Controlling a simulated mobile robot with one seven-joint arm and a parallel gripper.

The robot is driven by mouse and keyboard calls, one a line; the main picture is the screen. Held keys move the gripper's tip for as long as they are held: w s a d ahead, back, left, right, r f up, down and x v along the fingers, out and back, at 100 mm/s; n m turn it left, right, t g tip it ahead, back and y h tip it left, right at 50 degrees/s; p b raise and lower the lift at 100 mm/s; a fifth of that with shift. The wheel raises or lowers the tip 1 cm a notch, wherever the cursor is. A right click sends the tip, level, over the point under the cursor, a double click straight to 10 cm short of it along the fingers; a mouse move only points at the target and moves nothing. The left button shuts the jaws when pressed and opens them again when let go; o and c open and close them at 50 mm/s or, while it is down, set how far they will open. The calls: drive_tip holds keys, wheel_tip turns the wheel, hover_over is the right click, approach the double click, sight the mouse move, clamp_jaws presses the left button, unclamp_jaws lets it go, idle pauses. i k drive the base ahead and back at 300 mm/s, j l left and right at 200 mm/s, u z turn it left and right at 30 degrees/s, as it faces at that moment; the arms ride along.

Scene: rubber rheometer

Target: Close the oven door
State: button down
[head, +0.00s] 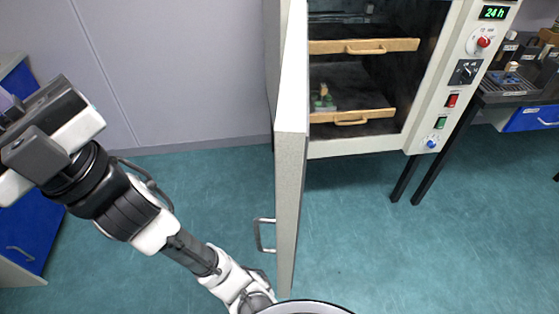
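The oven (415,137) stands at the back centre-right with its dark chamber open to view. Its door (289,180) is swung wide open toward me and shows nearly edge-on, with a metal handle (262,236) low on its left face. My gripper (28,125) is at the far left, well apart from the door and on its handle side. My arm reaches from the bottom centre up to it. The gripper is seen from the side and back, so I cannot tell whether its fingers are apart.
Wooden shelves (362,47) with handles sit inside the oven, the lower one bearing small green items (323,98). The control panel (466,75) reads 24 h. A blue cabinet (25,225) stands at left, a bench (515,95) at right. Floor (200,180) is clear between cabinet and door.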

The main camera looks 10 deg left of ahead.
sight(292, 123)
drive_tip(key=i+j+z, duration=0.15)
drive_tip(key=j, duration=0.35)
drive_tip(key=j+z, duration=0.1)
drive_tip(key=j, duration=0.35)
drive_tip(key=k+j+z, duration=0.25)
drive_tip(key=k, duration=0.3)
